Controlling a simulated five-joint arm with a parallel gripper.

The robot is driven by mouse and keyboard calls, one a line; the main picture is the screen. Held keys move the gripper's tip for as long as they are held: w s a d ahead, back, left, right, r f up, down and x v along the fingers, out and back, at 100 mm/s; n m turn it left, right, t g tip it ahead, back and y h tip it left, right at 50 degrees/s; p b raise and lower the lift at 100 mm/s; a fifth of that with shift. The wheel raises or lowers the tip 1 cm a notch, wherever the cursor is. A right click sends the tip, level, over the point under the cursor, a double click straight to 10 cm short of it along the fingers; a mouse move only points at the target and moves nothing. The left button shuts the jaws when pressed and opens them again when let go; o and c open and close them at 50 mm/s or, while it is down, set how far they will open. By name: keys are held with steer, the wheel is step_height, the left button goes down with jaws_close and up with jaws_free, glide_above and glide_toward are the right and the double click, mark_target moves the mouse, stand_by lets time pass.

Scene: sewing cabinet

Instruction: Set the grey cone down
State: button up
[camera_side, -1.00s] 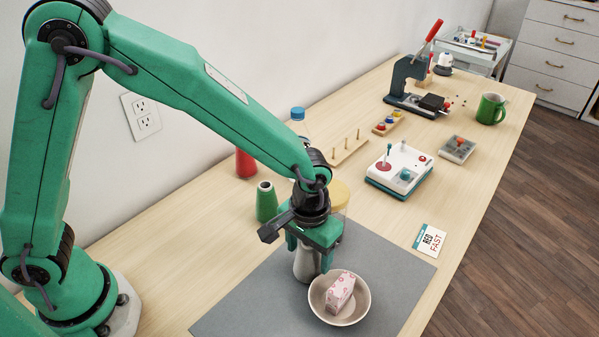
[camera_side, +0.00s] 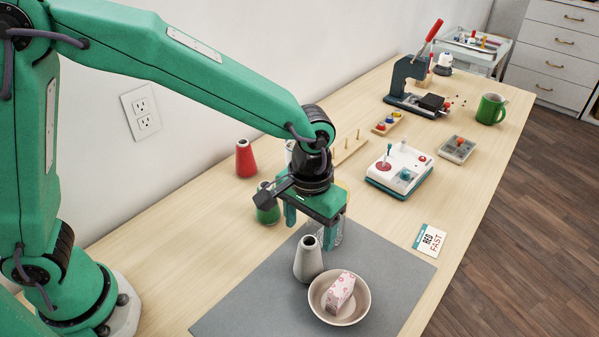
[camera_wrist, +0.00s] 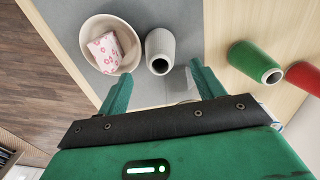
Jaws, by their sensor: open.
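The grey cone (camera_side: 308,262) stands upright on the grey mat (camera_side: 255,296), just left of and behind the bowl (camera_side: 362,312). In the wrist view the grey cone (camera_wrist: 160,52) shows beyond my fingertips, close to the bowl (camera_wrist: 88,30). My gripper (camera_side: 311,230) is open and empty, raised above and a little behind the cone. Its two fingers also show wide apart in the wrist view (camera_wrist: 161,76). A pink-patterned white block (camera_side: 341,291) lies in the bowl.
A green cone (camera_side: 268,214) and a red cone (camera_side: 246,158) stand behind the mat. A clear jar is partly hidden behind my gripper. The mat left of the cone is clear.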

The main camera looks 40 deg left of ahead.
steer(key=shift+r, duration=2.55)
steer(key=s+a+r+t, duration=0.1)
steer(key=s+a+r, duration=0.1)
steer(key=s+a, duration=0.2)
steer(key=s+a+r+t, duration=0.2)
steer(key=s+a+r, duration=0.1)
steer(key=a, duration=0.8)
steer(key=s+a+r+t, duration=0.2)
steer(key=s+a, duration=0.3)
steer(key=a, duration=0.3)
steer(key=shift+r, duration=0.5)
steer(key=shift+o, duration=0.2)
steer(key=shift+s+a+f+t, duration=0.1)
steer(key=shift+s+a+t, duration=0.15)
steer(key=shift+s+t, duration=0.05)
steer(key=shift+o, duration=0.6)
